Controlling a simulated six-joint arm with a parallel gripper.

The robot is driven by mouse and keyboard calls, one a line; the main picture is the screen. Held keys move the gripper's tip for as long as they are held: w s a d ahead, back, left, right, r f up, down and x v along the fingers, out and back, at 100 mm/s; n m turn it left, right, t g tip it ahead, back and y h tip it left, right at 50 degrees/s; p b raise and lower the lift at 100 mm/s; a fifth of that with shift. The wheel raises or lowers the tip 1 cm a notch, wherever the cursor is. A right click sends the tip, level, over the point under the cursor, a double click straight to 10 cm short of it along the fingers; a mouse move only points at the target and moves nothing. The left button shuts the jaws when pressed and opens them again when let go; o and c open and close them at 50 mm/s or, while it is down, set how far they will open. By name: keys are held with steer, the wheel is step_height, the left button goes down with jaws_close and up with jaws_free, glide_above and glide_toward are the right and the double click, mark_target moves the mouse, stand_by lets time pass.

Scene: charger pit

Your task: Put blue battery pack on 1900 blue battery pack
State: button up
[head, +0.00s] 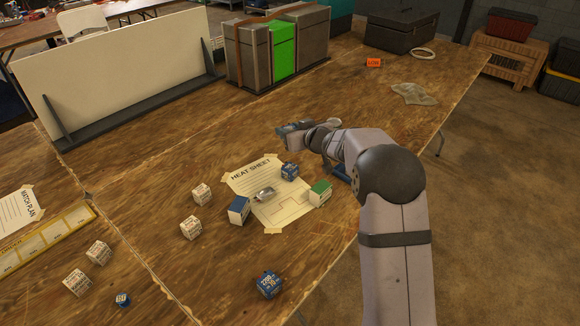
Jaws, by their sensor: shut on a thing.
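My gripper (286,129) is at the far end of my arm, above the table just beyond the heat sheet. It is shut on a dark blue-grey thing, small and partly hidden, whose label I cannot read. A blue pack (290,171) stands on the sheet's upper right, nearer the camera than my gripper and apart from it. A blue-and-white pack (239,208) stands at the sheet's left edge. Another blue pack (267,284), with a number that looks like 2200, stands at the front. I cannot make out a 1900 label.
The heat sheet (286,214) also carries a small silver thing (265,194) and a green-and-white pack (320,193). Several white packs (190,228) stand to the left, with a small blue piece (122,299). Tall cases (247,57) stand behind. The table's right half is mostly clear.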

steer(key=shift+f+b, duration=1.25)
steer(key=shift+f, duration=3.75)
steer(key=shift+f, duration=0.2)
steer(key=o, duration=1.2)
steer(key=shift+r, duration=0.1)
steer(key=shift+r, duration=0.15)
steer(key=v, duration=1.2)
steer(key=shift+b, duration=0.35)
